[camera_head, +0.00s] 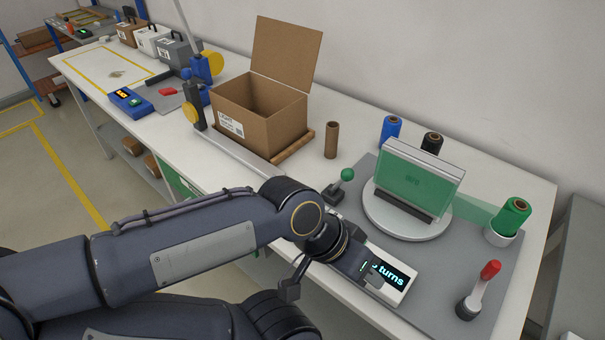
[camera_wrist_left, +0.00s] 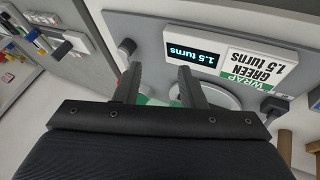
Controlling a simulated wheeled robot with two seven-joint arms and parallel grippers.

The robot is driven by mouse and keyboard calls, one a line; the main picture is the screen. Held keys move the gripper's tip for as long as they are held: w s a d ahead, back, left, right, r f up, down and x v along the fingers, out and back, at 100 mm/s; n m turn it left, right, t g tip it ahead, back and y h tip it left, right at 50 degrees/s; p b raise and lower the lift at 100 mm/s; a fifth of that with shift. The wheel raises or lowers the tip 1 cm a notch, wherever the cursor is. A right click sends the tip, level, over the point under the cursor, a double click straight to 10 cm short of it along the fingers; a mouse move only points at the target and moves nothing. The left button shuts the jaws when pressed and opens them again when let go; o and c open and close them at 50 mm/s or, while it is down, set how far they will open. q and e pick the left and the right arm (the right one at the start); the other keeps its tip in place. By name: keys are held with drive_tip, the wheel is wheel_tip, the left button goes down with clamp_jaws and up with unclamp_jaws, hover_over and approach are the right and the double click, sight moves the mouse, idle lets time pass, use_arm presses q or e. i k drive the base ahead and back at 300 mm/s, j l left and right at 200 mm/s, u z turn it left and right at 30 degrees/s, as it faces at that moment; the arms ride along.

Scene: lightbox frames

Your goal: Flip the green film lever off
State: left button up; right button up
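The green film lever (camera_head: 347,175) has a green ball knob on a short stem and a dark base, left of the turntable. Its stem leans slightly right. In the wrist view a dark block (camera_wrist_left: 274,106) at the right edge may be its base. Green film (camera_head: 470,208) spans from the green roll (camera_head: 514,214) to the upright framed panel (camera_head: 418,178) on the round turntable (camera_head: 385,215). My left gripper (camera_head: 370,272) is by the display (camera_head: 388,275), right of and nearer than the lever. Its fingers (camera_wrist_left: 160,80) are apart with nothing visible between them. My right gripper is out of view.
A red-knobbed lever (camera_head: 490,270) stands at the front right. Blue (camera_head: 391,128) and black (camera_head: 432,142) rolls stand behind the turntable. A cardboard tube (camera_head: 331,140) and an open box (camera_head: 259,107) are at the back left. The display reads "1.5 turns" in the wrist view.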

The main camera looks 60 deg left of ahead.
sight(347, 175)
drive_tip(key=u, duration=1.5)
drive_tip(key=k+l+z, duration=0.1)
drive_tip(key=l+z, duration=0.25)
